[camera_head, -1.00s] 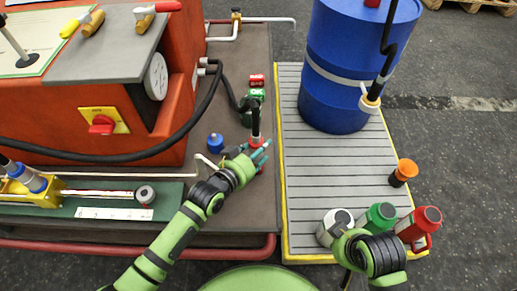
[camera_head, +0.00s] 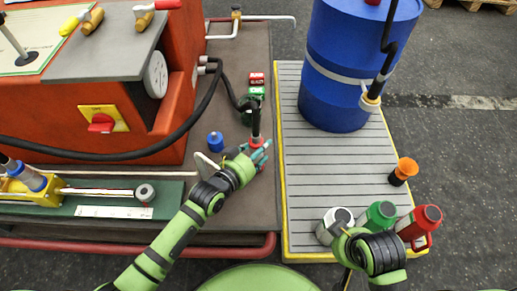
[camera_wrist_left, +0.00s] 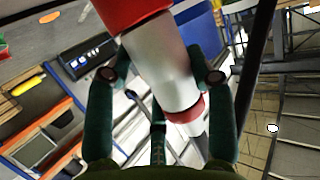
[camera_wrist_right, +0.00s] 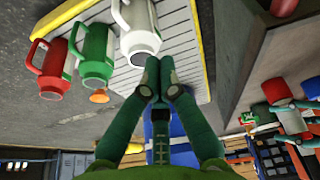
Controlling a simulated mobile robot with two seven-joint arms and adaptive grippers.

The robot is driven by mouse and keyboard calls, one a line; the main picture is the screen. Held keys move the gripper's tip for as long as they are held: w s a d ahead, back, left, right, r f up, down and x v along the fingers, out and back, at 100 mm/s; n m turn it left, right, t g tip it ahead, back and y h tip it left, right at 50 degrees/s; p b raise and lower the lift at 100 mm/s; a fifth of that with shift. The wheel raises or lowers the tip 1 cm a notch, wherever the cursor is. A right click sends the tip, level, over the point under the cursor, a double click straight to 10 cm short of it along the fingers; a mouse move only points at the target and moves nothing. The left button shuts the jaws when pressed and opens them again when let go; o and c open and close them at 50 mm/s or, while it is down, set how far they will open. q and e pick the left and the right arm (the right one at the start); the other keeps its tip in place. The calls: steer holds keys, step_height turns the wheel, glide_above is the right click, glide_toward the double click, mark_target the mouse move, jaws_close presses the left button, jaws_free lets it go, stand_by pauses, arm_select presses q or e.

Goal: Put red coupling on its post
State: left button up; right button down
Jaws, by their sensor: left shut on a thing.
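The red coupling (camera_head: 257,141) is at my left gripper (camera_head: 262,154), above the grey deck beside the slatted platform. In the left wrist view it shows as a pale metal cylinder (camera_wrist_left: 163,62) with a red upper part and a red ring below. My left gripper (camera_wrist_left: 160,78) is shut around the pale cylinder. A black part rises from the coupling's top in the head view. I cannot make out a post under the coupling. My right gripper (camera_wrist_right: 160,78) is shut and empty in the right wrist view, near the bottles.
White, green and red bottles (camera_head: 380,217) stand at the platform's near edge, by my right arm. A blue drum (camera_head: 335,95) stands on the slatted platform (camera_head: 310,180). A blue-capped piece (camera_head: 215,142), red and green blocks (camera_head: 256,80) and a black hose (camera_head: 205,95) are near my left gripper.

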arm_select(q)
steer(key=o, duration=1.2)
steer(key=shift+f, duration=0.1)
steer(key=shift+f, duration=0.1)
